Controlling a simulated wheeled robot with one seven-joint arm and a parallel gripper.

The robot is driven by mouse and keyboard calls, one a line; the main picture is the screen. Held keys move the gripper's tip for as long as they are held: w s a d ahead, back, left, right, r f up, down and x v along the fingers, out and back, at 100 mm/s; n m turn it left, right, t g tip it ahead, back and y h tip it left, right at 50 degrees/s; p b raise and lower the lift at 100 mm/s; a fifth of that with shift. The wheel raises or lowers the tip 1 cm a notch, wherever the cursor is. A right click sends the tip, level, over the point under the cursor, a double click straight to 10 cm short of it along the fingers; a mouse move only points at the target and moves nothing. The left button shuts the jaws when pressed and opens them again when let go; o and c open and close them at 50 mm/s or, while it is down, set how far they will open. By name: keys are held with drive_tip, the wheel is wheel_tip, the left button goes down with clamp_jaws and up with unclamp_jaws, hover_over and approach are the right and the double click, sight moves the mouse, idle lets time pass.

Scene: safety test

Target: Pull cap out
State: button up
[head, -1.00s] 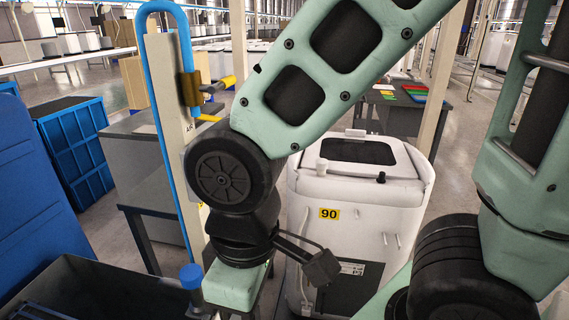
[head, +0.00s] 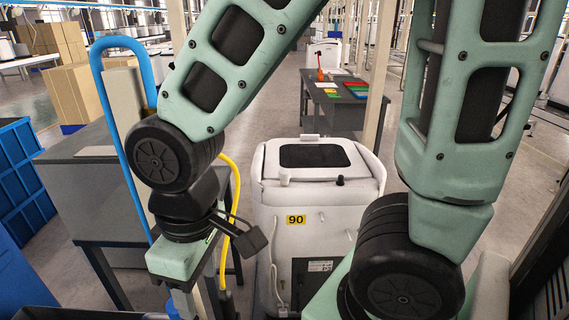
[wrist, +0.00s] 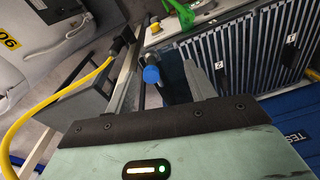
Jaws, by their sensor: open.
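A round blue cap (wrist: 151,74) shows just beyond my gripper in the wrist view, between its two grey fingers. A small part of the blue cap (head: 172,307) also shows at the bottom edge of the head view, beside my gripper (head: 190,303). My gripper (wrist: 165,82) is open and nothing is clasped in it. The cap appears apart from both fingers, though the exact gap is hard to tell. What the cap sits on is mostly hidden behind it and my gripper.
A yellow cable (head: 230,168) runs down beside my gripper to a black plug (wrist: 124,42). A white machine marked 90 (head: 320,190) stands to the right. A grey table (head: 90,165) and blue crates (head: 22,170) are on the left. A slatted dark container (wrist: 260,55) lies beyond the cap.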

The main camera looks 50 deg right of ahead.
drive_tip(key=w+d+r+m+t+p, duration=0.1)
drive_tip(key=w+d+r+m+p, duration=0.6)
drive_tip(key=w+d+r+p, duration=0.7)
drive_tip(key=m+g+p, duration=0.2)
drive_tip(key=m+p, duration=0.2)
drive_tip(key=m, duration=0.5)
approach(285, 170)
drive_tip(key=shift+s+a+h, duration=0.2)
drive_tip(key=shift+a+h, duration=0.2)
drive_tip(key=shift+a, duration=0.05)
drive_tip(key=shift+f, duration=0.15)
wheel_tip(285, 170, down, 9)
drive_tip(key=b, duration=0.6)
